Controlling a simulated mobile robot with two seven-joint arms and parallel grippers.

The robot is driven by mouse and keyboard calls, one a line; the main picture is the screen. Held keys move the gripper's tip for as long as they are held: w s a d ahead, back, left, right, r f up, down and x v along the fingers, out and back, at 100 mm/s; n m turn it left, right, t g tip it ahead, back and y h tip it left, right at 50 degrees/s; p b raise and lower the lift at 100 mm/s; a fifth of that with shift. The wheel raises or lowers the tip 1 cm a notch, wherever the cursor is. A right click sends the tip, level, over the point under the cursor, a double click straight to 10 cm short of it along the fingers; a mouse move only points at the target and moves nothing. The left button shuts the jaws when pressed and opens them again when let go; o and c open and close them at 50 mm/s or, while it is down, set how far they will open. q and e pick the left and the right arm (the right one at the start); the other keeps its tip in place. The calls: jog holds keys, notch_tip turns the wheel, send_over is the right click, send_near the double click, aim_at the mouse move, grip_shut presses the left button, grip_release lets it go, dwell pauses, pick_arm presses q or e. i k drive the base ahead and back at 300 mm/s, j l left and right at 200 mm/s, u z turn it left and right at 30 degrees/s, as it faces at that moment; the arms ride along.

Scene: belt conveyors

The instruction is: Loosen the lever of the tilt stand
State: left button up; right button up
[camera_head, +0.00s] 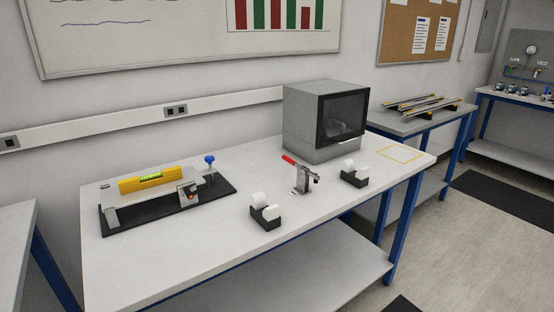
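The tilt stand (133,218) lies at the left of the white table, with a black base and a light grey plate above it. A yellow spirit level (150,180) with a green vial rests on the plate. A blue knob (210,160) stands upright at the stand's back right. A small grey fitting with a red spot (191,192) sits at its front right. Which part is the lever, and whether it is tight, I cannot tell. Neither of my grippers is in view.
A red-handled clamp (302,176) stands mid-table between two black holders with white rollers (265,217) (354,175). A grey box with a dark window (325,120) stands behind. A yellow outlined square (400,154) marks the right end. The front-left tabletop is clear.

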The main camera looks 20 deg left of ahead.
aim_at(189, 195)
jog(key=i+l+u, duration=0.1)
jog(key=u, duration=0.9)
jog(key=i+l+u, duration=0.15)
jog(key=l+u, duration=0.4)
jog(key=i+l+u, duration=0.15)
jog(key=l+u, duration=0.15)
jog(key=l, duration=0.15)
jog(key=l+u, duration=0.2)
jog(key=l, duration=0.85)
